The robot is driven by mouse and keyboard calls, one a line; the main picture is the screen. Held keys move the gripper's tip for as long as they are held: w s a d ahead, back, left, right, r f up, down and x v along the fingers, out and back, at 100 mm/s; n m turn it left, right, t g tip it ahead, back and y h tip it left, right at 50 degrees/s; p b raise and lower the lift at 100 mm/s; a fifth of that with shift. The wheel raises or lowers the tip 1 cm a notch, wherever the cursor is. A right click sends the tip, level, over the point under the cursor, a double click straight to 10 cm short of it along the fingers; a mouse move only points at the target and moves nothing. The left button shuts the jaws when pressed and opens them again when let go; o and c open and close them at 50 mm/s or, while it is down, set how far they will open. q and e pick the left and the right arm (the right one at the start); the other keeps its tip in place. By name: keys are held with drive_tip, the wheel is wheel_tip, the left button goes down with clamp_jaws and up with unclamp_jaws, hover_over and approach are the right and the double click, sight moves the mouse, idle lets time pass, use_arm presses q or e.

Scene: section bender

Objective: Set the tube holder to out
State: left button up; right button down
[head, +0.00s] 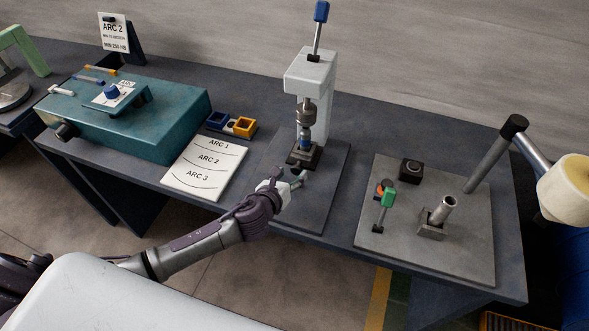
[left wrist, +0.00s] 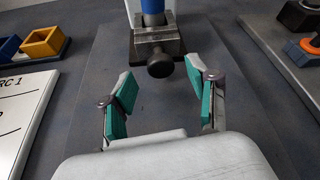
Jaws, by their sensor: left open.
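A small grey vise-like holder (head: 303,157) stands at the foot of the white upright press (head: 311,75), under its spindle. It looks like the tube holder, but no label shows this. In the left wrist view the holder (left wrist: 155,42) has a dark round knob (left wrist: 160,65) facing me, with a blue part above it. My left gripper (head: 290,178) is just in front of the holder. In the left wrist view its green-padded fingers (left wrist: 158,80) are spread apart and empty, with the knob just beyond their tips. My right gripper is not in view.
A white card (head: 206,165) marked ARC 1 to 3 and blue and yellow bins (head: 242,127) lie left of the press, beyond them a teal machine (head: 135,125).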

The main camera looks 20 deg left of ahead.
sight(295, 171)
use_arm(q)
drive_tip(key=shift+x, duration=1.5)
clamp_jaws()
drive_tip(key=shift+s, duration=0.1)
